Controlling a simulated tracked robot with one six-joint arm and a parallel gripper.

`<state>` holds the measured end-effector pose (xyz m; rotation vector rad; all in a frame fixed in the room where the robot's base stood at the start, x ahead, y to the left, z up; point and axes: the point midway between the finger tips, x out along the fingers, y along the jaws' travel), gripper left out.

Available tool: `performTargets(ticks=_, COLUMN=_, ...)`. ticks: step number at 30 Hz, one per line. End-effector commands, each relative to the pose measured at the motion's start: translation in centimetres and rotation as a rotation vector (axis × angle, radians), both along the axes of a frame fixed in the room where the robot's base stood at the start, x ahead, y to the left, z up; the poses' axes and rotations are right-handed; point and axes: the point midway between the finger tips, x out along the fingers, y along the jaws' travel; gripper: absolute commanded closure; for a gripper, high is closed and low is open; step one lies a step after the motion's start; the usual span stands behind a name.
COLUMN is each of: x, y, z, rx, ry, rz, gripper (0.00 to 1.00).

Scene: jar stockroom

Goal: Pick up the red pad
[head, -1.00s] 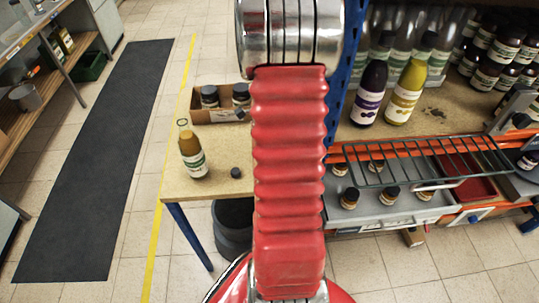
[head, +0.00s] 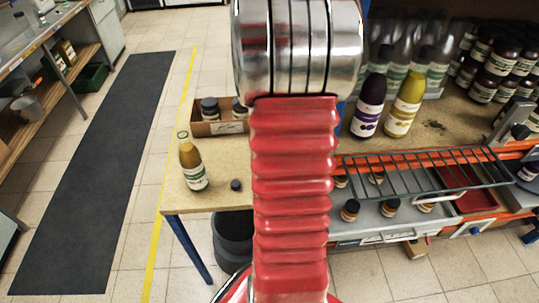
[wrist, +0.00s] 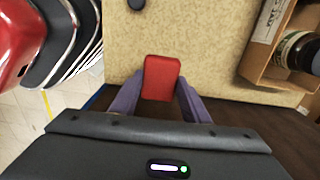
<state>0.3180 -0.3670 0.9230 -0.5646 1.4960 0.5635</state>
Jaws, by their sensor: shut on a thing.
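The red pad (wrist: 161,72) is a small rounded block in the middle of the wrist view. My gripper (wrist: 160,84) is shut on it, with one purple finger along its left side and one along its right. The pale speckled tabletop (wrist: 205,40) lies behind the pad in that view. I cannot tell how far the pad is from it. In the head view my own red arm sleeve and silver joint hide the gripper and the pad.
An amber bottle (head: 192,165) and a dark cap (head: 236,185) stand on the small table (head: 215,200). A cardboard box (head: 220,128) of jars sits at its back. A wire rack (head: 420,172) and shelf bottles (head: 368,105) are at right. The dark floor mat (head: 95,170) is clear.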

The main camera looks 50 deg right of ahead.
Motion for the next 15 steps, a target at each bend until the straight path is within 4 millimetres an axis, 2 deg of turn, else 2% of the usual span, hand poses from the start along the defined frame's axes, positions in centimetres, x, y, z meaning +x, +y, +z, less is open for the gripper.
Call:
performTargets(ticks=3, x=0.0, y=0.0, z=1.6, rx=-0.001, ry=-0.001, rz=0.0, gripper=0.83)
performTargets(ticks=6, x=0.0, y=0.0, z=2.3, rx=-0.001, ry=-0.001, rz=0.0, gripper=0.83)
performTargets(ticks=15, x=0.0, y=0.0, z=2.5, rx=0.001, ry=0.001, rz=0.0, gripper=0.83)
